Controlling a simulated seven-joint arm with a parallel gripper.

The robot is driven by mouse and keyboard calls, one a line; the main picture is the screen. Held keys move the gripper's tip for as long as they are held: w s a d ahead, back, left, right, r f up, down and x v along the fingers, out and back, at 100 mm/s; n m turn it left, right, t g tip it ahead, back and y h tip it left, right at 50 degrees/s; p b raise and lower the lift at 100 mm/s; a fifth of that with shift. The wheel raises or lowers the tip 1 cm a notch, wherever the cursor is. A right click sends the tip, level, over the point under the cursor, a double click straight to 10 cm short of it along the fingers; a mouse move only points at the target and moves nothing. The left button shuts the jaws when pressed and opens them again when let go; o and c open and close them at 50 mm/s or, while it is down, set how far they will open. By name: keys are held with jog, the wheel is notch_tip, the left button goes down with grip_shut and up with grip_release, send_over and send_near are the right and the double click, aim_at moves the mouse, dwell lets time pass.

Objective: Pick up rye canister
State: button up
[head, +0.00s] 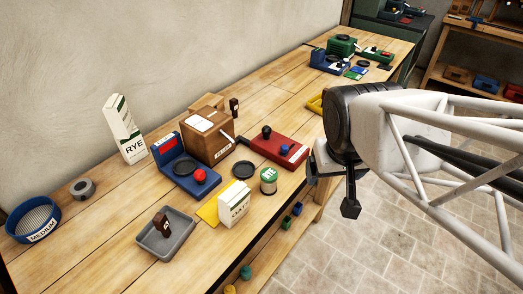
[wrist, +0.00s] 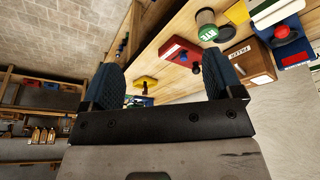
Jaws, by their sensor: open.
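A white carton (head: 235,205) stands just left of the canister, a black disc (head: 243,169) lies behind it. A taller carton labelled RYE (head: 126,130) stands by the wall. A grey tray (head: 166,238) is front left.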

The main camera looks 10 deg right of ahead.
jog(key=w+d+f+t, duration=0.2)
jog(key=w+f, duration=0.3)
jog(key=w, duration=0.1)
jog(key=n+t+y, duration=0.6)
jog(key=t+y, duration=0.1)
send_near(274, 186)
jog(key=shift+x, duration=2.4)
jog(key=shift+w+a+f+g, duration=0.2)
jog(key=shift+w+a, duration=0.1)
jog(key=shift+w, duration=0.25)
jog(key=shift+w+a+f+g, duration=0.1)
jog(key=shift+w+a+f, duration=0.15)
jog(key=shift+w, duration=0.35)
